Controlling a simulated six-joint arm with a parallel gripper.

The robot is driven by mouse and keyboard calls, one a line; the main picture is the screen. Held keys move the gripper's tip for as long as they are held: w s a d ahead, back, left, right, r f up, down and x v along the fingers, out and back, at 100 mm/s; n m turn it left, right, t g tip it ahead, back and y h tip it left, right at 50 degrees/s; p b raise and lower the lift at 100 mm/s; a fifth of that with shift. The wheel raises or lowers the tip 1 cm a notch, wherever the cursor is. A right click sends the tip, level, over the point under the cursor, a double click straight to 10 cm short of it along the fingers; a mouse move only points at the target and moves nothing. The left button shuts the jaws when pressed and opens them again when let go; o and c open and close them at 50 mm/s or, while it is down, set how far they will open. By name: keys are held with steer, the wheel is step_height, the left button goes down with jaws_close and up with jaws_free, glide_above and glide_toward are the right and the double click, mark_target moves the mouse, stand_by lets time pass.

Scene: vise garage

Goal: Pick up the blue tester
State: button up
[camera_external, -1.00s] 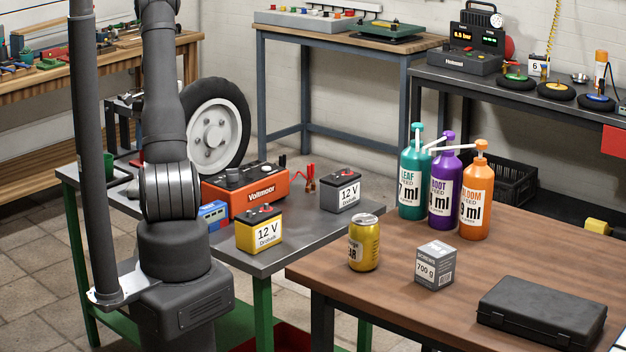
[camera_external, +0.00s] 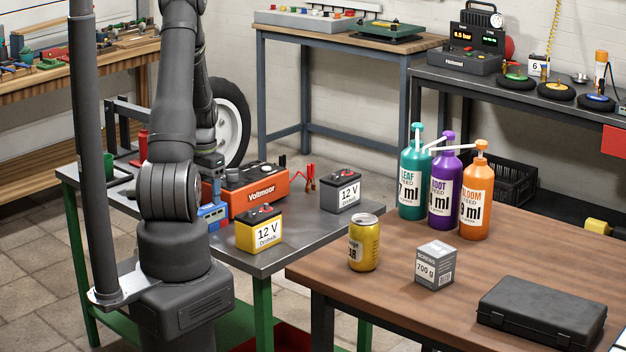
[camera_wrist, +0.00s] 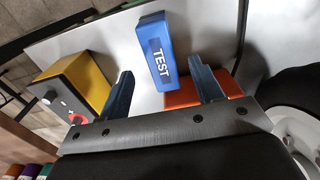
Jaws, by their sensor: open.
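The blue tester (camera_external: 213,218) is a small blue box on the grey metal table, between the yellow battery and the orange Voltmoor unit. It also shows in the wrist view (camera_wrist: 157,45), with a dark TEST label facing me. My gripper (camera_wrist: 161,68) is open, its two dark fingers apart on the left and right, with the tester ahead of and between them in the picture. In the external view my gripper (camera_external: 214,185) is close above the tester and partly hidden by my arm. I cannot tell whether a finger touches it.
The yellow battery (camera_external: 259,232) stands close to the tester's right, and the orange Voltmoor unit (camera_external: 254,190) stands close behind it. A grey battery (camera_external: 341,192) is farther right. A tyre (camera_external: 235,125) stands at the back. The grey table (camera_external: 310,225) is clear near its right front.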

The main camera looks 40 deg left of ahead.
mark_target(209, 207)
steer(key=shift+w+f, duration=0.15)
steer(key=shift+f, duration=1.65)
steer(key=shift+w+f, duration=0.15)
steer(key=shift+f, duration=1.65)
steer(key=c, duration=1.2)
steer(key=shift+o, duration=0.2)
steer(key=shift+r, duration=0.1)
